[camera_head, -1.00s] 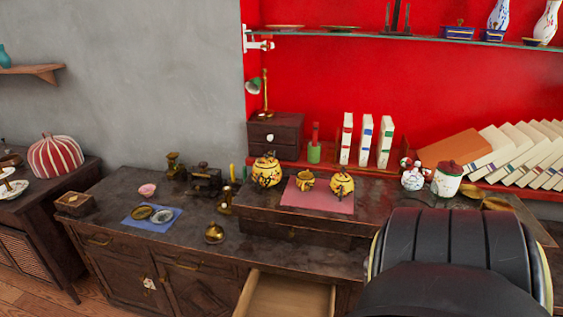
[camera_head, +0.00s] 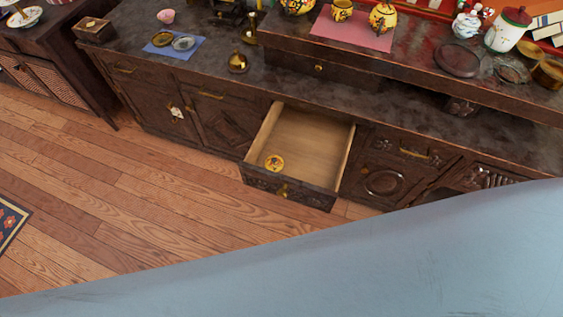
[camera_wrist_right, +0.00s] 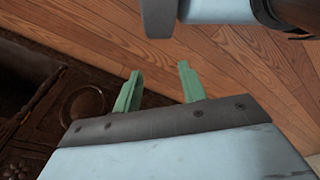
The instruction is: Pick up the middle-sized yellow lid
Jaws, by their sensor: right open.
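A small round yellow lid (camera_head: 274,162) with dark markings lies inside the open drawer (camera_head: 318,140), near its front left corner. Yellow pots with dark patterns stand on the raised shelf: a larger one (camera_head: 297,5), a small one (camera_head: 342,11) and another (camera_head: 383,18). Their tops are partly cut off by the picture edge. My right gripper (camera_wrist_right: 160,74) shows in the right wrist view with its two green fingers apart and nothing between them, over wooden floor and dark cabinet. The lid does not show there. My left gripper is not in view.
The drawer juts out from the dark cabinet over open wooden floor (camera_head: 130,190). A pink mat (camera_head: 352,36), a brass bell-like object (camera_head: 237,62), a blue cloth (camera_head: 190,50) and jars (camera_head: 508,30) are on top. My pale arm covers the bottom of the head view.

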